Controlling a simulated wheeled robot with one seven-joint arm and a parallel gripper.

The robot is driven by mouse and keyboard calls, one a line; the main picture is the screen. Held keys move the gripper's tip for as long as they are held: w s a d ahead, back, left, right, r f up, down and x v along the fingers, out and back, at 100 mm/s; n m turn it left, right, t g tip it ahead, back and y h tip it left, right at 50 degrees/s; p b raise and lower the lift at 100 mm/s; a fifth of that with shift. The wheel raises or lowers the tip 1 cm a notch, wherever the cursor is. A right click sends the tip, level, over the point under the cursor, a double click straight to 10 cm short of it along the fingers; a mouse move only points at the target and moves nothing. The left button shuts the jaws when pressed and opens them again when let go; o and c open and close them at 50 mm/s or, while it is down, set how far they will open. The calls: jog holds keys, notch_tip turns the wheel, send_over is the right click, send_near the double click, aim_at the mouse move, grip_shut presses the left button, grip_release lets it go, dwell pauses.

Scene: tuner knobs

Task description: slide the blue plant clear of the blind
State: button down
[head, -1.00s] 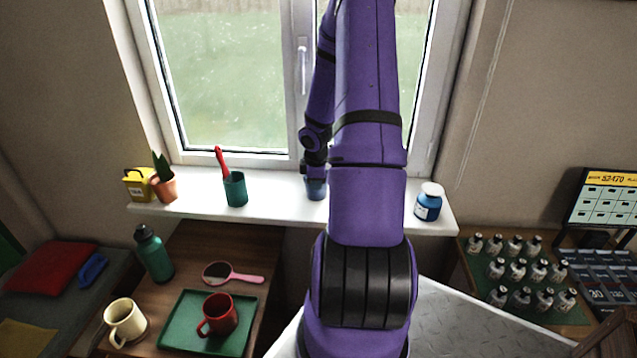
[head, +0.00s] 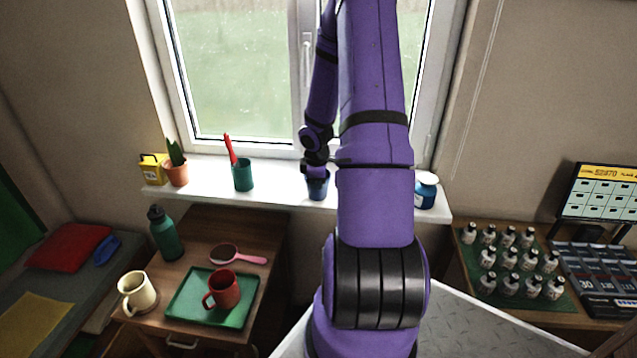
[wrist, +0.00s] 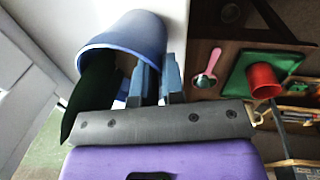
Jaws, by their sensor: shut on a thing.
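The blue plant pot (head: 317,187) stands on the white windowsill near its front edge, left of my upper arm. In the wrist view the blue pot (wrist: 128,42) lies sideways in the picture, with a dark green leaf (wrist: 90,98) coming out of its mouth. My gripper (wrist: 159,78) is shut on the pot's rim, one finger on each side of the wall. In the head view my gripper (head: 317,168) is just above the pot and hides the leaf. The blind itself is not in view; a thin pale cord (head: 478,90) hangs right of the window.
On the sill (head: 280,185) stand a green cup (head: 243,176) with a red-handled tool, a terracotta plant (head: 176,174) and a yellow box (head: 152,170) to the left. Bare sill separates the pot from the green cup.

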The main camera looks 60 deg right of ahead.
jog(key=c, duration=1.1)
grip_release()
jog(key=shift+c, duration=0.2)
jog(key=shift+r, duration=0.1)
notch_tip(320, 180, up, 10)
jog(key=s+a, duration=0.1)
jog(key=shift+a+r, duration=0.2)
jog(key=shift+a, duration=0.1)
